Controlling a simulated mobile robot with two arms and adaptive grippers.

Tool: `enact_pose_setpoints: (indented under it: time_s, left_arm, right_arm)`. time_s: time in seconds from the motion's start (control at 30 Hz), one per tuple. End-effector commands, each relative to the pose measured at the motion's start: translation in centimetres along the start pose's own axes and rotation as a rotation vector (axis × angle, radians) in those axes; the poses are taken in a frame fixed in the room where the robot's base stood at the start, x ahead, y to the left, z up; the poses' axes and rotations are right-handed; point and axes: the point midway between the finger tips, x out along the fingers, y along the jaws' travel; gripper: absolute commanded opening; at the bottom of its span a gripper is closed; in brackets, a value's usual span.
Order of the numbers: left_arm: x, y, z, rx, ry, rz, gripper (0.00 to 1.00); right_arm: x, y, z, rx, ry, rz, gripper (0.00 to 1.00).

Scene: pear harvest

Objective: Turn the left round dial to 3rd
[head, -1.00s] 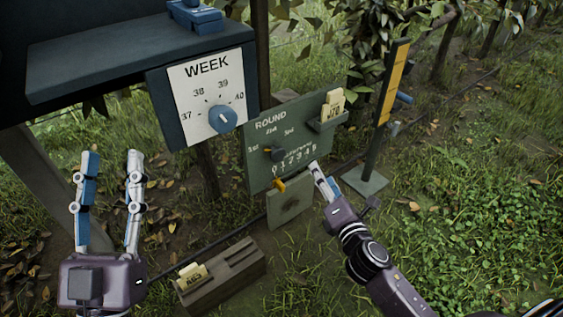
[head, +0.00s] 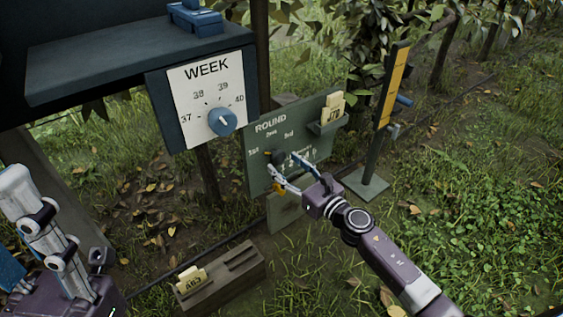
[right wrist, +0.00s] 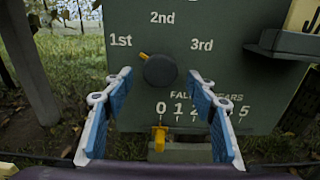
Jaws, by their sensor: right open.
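The round dial (right wrist: 160,70) is a dark knob on the green ROUND board (right wrist: 235,60), below an arc of labels 1st, 2nd and 3rd. Its yellow pointer tips up and left, toward 1st. My right gripper (head: 282,163) is open in front of the board. In the right wrist view its blue-padded fingers (right wrist: 159,75) stand on either side of the dial, with gaps visible; I cannot tell whether their tips reach its depth. In the head view the gripper partly hides the dial. My left gripper (head: 25,225) is at the lower left, cut by the frame edge.
A yellow handle (right wrist: 158,136) hangs below the 0 of a number scale under the dial. A WEEK panel (head: 205,95) with a blue knob stands to the left. A card holder (head: 328,122) juts from the board's right. A wooden block (head: 222,275) lies on the ground.

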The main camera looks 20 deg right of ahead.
Motion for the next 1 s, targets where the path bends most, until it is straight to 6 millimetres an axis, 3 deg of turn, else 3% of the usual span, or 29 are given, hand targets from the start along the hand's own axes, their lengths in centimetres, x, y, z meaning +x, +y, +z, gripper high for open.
enact_pose_setpoints:
  time_s: [0.2, 0.57, 0.93, 1.0]
  left_arm:
    - [0.1, 0.0, 0.1, 0.001, 0.006, 0.003, 0.4]
    - [0.1, 0.0, 0.1, 0.001, 0.005, 0.004, 0.4]
    - [0.1, 0.0, 0.1, 0.001, 0.006, 0.004, 0.4]
    - [0.1, 0.0, 0.1, 0.001, 0.006, 0.004, 0.4]
  right_arm:
    - [2.1, 0.0, 0.0, 0.002, -0.002, 0.0, 0.52]
    - [2.5, 0.0, 0.0, 0.003, 0.0, 0.0, 0.52]
    - [2.5, 0.0, 0.0, 0.003, 0.0, 0.0, 0.11]
    - [2.5, 0.0, 0.0, 0.003, 0.0, 0.0, 0.11]
